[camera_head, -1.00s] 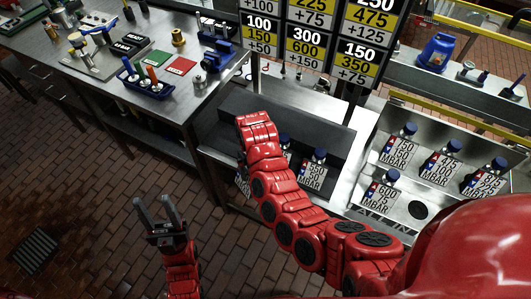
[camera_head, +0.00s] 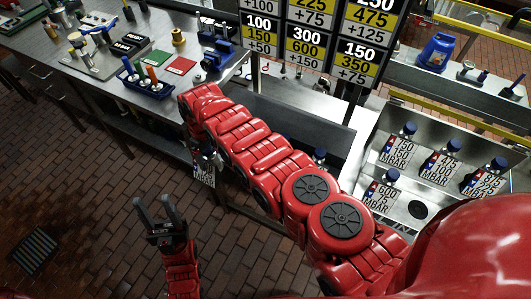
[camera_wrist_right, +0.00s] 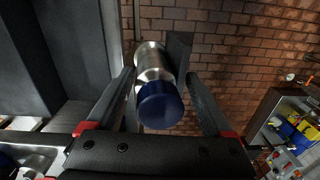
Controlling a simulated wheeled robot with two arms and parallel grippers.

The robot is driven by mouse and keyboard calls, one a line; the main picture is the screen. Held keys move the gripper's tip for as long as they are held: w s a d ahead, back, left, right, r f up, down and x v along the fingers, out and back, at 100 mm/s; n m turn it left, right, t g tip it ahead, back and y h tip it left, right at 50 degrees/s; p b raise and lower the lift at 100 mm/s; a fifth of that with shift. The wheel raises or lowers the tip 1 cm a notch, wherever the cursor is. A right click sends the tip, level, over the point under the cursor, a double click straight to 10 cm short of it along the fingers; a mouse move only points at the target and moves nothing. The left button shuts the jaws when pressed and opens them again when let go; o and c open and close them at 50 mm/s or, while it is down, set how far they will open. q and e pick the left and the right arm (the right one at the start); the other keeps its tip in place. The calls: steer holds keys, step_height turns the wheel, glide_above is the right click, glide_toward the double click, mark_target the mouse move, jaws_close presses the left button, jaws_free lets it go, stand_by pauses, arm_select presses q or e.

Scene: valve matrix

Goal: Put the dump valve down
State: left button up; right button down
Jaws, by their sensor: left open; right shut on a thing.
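My right gripper (camera_head: 207,157) is shut on a valve, which hangs off the front edge of the steel bench, above the brick floor. The valve has a silver metal body (camera_wrist_right: 152,62) and a dark blue cap (camera_wrist_right: 160,104), seen between the fingers in the right wrist view. In the head view its white label tag (camera_head: 204,175) hangs below the gripper; the text is too small to read. The red right arm hides part of the valve. My left gripper (camera_head: 160,212) is open and empty, low over the floor.
The steel bench (camera_head: 95,75) holds a blue rack (camera_head: 147,86), green and red mats and tools. A dark trough (camera_head: 300,125) lies behind my right arm, with a blue-capped valve (camera_head: 320,154) partly hidden. A steel panel (camera_head: 425,200) at right carries several labelled blue-capped valves.

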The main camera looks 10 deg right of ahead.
steer(key=shift+a+r, duration=0.2)
steer(key=shift+a, duration=0.05)
steer(key=shift+s, duration=0.1)
steer(key=shift+a+r, duration=0.2)
steer(key=shift+s+a+r+n, duration=0.25)
steer(key=shift+a+n, duration=0.15)
steer(key=shift+a, duration=0.15)
steer(key=shift+w+r, duration=0.1)
steer(key=shift+r, duration=0.05)
steer(key=shift+a+r, duration=0.25)
steer(key=shift+a, duration=0.15)
steer(key=shift+s+a+r, duration=0.2)
steer(key=shift+a+r, duration=0.1)
steer(key=shift+r, duration=0.15)
steer(key=shift+s+a+r, duration=0.1)
steer(key=shift+a+r, duration=0.05)
steer(key=shift+a, duration=0.15)
